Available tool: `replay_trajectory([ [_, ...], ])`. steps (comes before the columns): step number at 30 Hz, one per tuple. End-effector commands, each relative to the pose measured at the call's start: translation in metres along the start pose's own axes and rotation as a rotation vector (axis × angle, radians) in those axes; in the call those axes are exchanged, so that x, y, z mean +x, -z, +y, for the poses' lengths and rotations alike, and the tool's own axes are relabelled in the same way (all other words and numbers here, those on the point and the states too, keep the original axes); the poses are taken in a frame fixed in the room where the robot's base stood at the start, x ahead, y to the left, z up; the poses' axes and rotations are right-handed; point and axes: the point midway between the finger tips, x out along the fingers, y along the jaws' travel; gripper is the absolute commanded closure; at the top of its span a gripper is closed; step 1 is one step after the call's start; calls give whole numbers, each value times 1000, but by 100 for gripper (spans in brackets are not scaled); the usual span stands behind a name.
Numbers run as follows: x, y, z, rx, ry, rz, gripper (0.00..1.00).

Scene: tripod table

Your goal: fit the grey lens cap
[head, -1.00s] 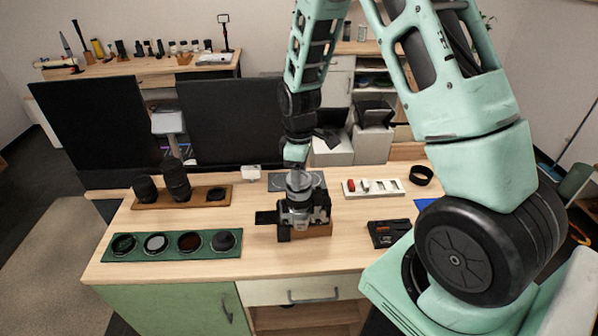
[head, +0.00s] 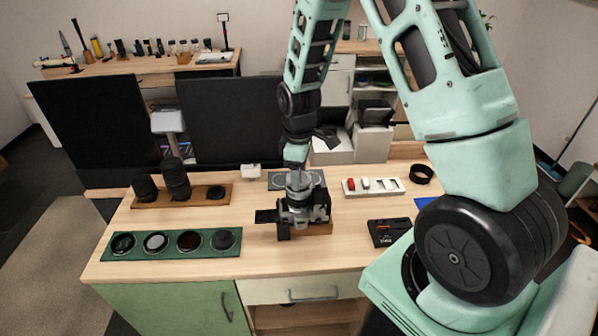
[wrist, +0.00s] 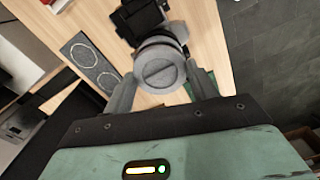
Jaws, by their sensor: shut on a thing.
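The camera (head: 305,213) lies on a wooden block on the bench, lens up, with its black screen (head: 265,217) flipped out to the left. It also shows in the wrist view (wrist: 140,20). My gripper (head: 298,180) points down directly over the lens. In the wrist view my gripper (wrist: 163,85) is shut on the round grey lens cap (wrist: 160,73), which has a bar across its face. The cap covers the lens front from this angle. I cannot tell whether it touches the lens rim or sits just above it.
A green tray (head: 105,256) of round filters lies front left, with a wooden tray (head: 225,202) of lenses behind it. A white tray (head: 352,193), a black ring (head: 421,174) and a black box (head: 388,232) lie right. Bare bench surrounds the camera's front.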

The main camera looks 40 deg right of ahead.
Motion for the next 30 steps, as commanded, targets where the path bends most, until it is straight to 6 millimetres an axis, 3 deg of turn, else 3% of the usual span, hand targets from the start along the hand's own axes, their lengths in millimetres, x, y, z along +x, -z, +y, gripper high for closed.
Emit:
replay_trajectory([
  [30,10,0,0,0,0,0,68],
])
